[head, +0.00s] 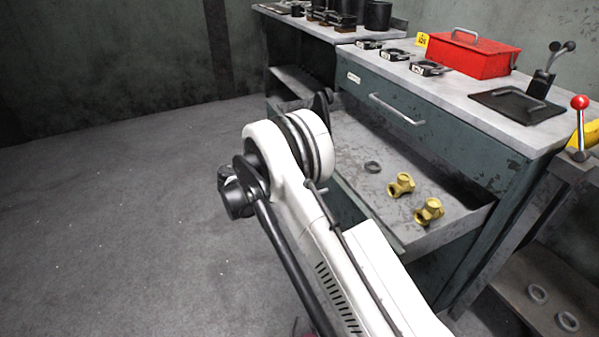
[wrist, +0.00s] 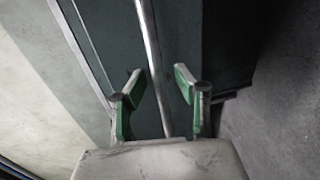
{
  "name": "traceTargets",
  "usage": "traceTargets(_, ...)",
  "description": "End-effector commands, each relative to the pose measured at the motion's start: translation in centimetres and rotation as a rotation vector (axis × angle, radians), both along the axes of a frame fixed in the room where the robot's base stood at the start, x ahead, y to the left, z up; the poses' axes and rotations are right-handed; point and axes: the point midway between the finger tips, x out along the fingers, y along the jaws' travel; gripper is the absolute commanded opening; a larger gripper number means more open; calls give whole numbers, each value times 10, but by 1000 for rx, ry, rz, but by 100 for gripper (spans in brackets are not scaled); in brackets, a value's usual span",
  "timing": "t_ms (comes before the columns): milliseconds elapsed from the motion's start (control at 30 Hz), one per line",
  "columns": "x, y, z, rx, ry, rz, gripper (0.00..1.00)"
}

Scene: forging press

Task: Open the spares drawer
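A drawer (head: 372,198) in the green cabinet is pulled well out, below a shut upper drawer (head: 440,131) with a bar handle (head: 397,109) and a small unreadable label. The gripper's fingers are hidden in the head view.
The worktop (head: 455,88) holds a red toolbox (head: 470,54), several black clamps and a black lever plate (head: 518,105). A lower shelf (head: 550,290) with rings stands at the right. The floor (head: 110,220) at the left is clear.

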Motion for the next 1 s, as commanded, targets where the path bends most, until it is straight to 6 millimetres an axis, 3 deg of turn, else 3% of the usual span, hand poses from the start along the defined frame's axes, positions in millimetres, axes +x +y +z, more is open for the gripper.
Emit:
traceTargets(233,-5,17,3,0,0,2,30)
traceTargets(700,-33,96,20,0,1,1,30)
traceTargets(1000,-39,111,23,0,0,0,30)
